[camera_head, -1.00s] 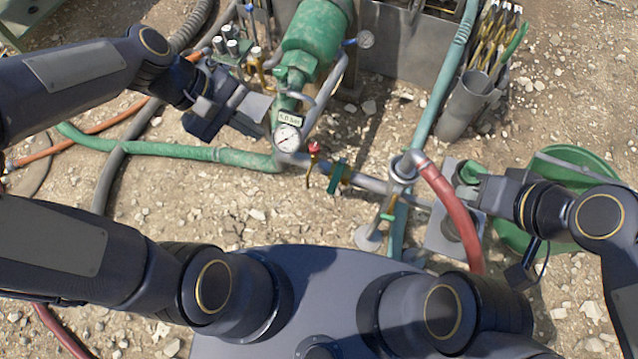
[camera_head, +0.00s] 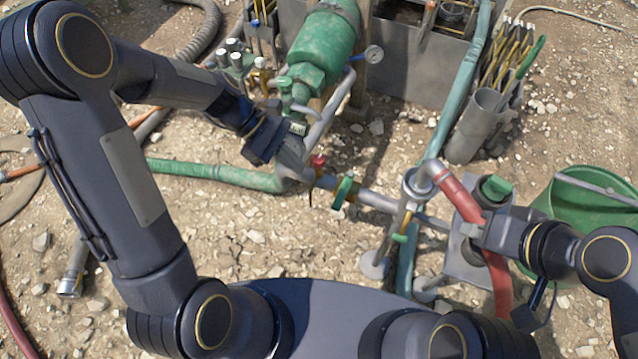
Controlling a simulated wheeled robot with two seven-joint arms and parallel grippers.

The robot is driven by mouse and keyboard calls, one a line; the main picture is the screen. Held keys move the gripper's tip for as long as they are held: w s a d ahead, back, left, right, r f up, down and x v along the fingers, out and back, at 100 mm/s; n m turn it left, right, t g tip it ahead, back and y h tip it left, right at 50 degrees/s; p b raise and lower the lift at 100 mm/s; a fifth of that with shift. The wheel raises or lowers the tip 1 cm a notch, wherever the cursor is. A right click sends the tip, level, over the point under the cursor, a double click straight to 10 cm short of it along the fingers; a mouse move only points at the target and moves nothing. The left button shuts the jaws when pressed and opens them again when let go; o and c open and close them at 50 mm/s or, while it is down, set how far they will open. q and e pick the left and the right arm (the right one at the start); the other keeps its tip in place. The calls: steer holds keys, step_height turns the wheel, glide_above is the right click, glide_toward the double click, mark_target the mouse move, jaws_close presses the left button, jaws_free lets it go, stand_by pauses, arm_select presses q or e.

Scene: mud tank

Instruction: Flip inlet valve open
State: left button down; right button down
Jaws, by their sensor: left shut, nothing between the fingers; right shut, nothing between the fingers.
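A grey pipe (camera_head: 377,201) runs low across the middle, carrying a valve with a green handle (camera_head: 342,192) and a small red-topped valve (camera_head: 318,162) to its left. Which of these is the inlet valve is not marked in view. My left gripper (camera_head: 292,158) is shut and empty. It overlaps the pipe junction just left of the red-topped valve; contact cannot be told.
A green pump body (camera_head: 324,46) stands behind the pipes. A green hose (camera_head: 220,174) enters from the left. A teal pipe (camera_head: 462,75), a grey tube holder (camera_head: 474,127) and a green bucket (camera_head: 585,208) are at the right. Gravel in front is mostly clear.

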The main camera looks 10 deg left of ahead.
mark_target(343, 191)
arm_select(q)
steer(key=b+x, duration=0.3)
steer(key=x, duration=0.7)
